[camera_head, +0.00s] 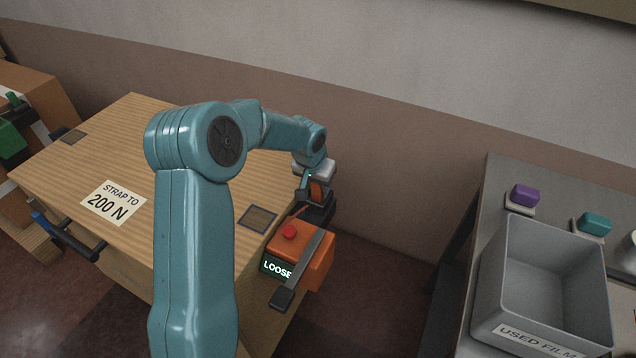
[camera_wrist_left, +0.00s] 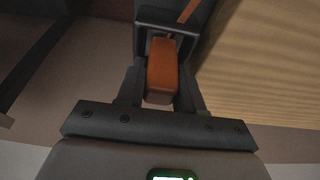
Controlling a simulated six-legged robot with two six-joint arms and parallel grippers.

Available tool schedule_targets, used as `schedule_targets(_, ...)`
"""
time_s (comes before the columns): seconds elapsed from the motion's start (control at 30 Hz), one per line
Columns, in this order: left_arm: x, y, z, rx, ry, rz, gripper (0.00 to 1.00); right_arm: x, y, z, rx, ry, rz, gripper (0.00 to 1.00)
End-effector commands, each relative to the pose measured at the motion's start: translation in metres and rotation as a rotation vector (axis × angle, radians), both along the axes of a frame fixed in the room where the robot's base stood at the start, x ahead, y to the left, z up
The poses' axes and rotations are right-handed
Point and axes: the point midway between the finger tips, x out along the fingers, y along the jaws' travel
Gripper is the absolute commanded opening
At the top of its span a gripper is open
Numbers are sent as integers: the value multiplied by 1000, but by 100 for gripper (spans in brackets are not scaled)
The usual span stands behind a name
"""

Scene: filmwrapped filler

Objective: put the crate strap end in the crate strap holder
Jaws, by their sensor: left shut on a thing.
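My left gripper (camera_head: 313,190) is at the right end of the wooden crate (camera_head: 130,150), just behind the orange tensioner. It is shut on an orange block, which I take as the crate strap end (camera_wrist_left: 161,72); the block sits between the fingers in the left wrist view. A dark part, perhaps the crate strap holder (camera_wrist_left: 168,17), is right at the block's far end; I cannot tell whether the block is inside it. A thin orange strap (camera_wrist_left: 188,10) runs over the dark part. My right gripper is not in view.
The orange tensioner (camera_head: 316,262) has a red button (camera_head: 289,231), a dark lever and a display reading LOOSE. A grey bin (camera_head: 545,260) labelled USED FILM stands on the right table with purple (camera_head: 525,195) and teal (camera_head: 594,224) items. A floor gap separates crate and table.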

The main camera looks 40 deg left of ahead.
Motion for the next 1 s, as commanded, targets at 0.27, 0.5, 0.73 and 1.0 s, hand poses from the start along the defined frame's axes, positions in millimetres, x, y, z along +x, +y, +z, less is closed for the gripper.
schedule_targets(0.27, 0, 0, 0, 0, 0, 0, 62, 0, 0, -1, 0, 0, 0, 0)
schedule_targets(0.5, -2, 0, 12, 2, -3, 0, 62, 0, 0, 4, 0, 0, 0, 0)
schedule_targets(0.73, -16, -5, 61, 3, -4, -1, 62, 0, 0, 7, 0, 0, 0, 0)
schedule_targets(1.0, -30, -10, 108, 1, -2, -1, 62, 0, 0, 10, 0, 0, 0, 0)
